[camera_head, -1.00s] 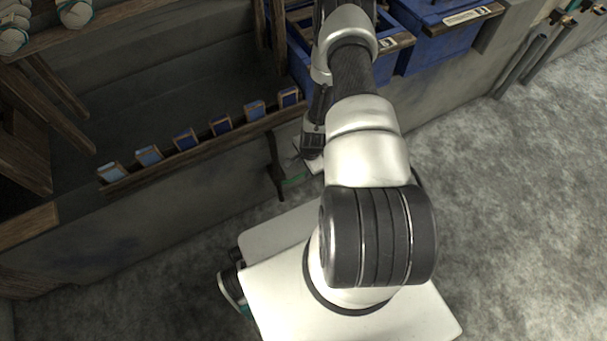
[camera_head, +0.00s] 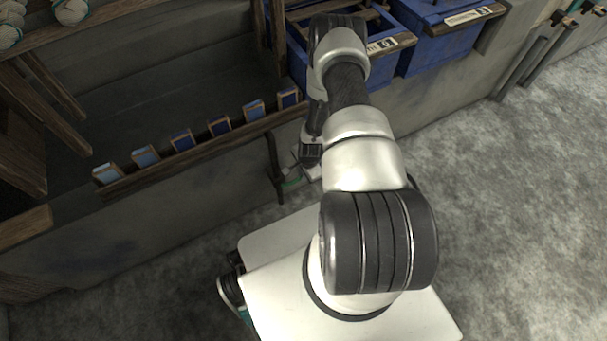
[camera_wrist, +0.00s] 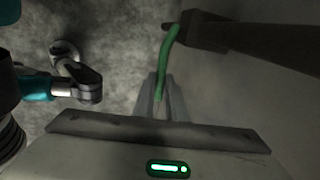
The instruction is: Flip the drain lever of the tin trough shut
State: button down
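A slim green lever (camera_wrist: 167,60) hangs from the end of a brown bar in the wrist view. Its lower end lies between the fingertips of my gripper (camera_wrist: 160,90). I cannot tell whether the fingers press on it or only stand around it. In the head view my gripper (camera_head: 300,172) is low, in front of the grey wall and beside a dark upright bar; a little green (camera_head: 291,183) shows there. The rest of the lever is hard to make out, and I cannot make out a tin trough for certain.
The brown bar (camera_wrist: 245,38) enters from the right in the wrist view. In the head view, a wooden rail (camera_head: 190,153) with several blue blocks runs along the low grey wall (camera_head: 150,210). Blue bins (camera_head: 440,50) stand behind my arm. The floor at right (camera_head: 520,230) is clear.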

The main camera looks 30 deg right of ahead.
jog(key=shift+s+a+r+h+p, duration=0.1)
jog(key=shift+a+r+h+p, duration=0.2)
jog(key=shift+a+h, duration=0.1)
jog(key=shift+r+h, duration=0.2)
jog(key=shift+h, duration=0.2)
jog(key=c, duration=1.8)
grip_release()
jog(key=p+v, duration=0.5)
jog(key=v, duration=1.2)
jog(key=shift+r, duration=0.2)
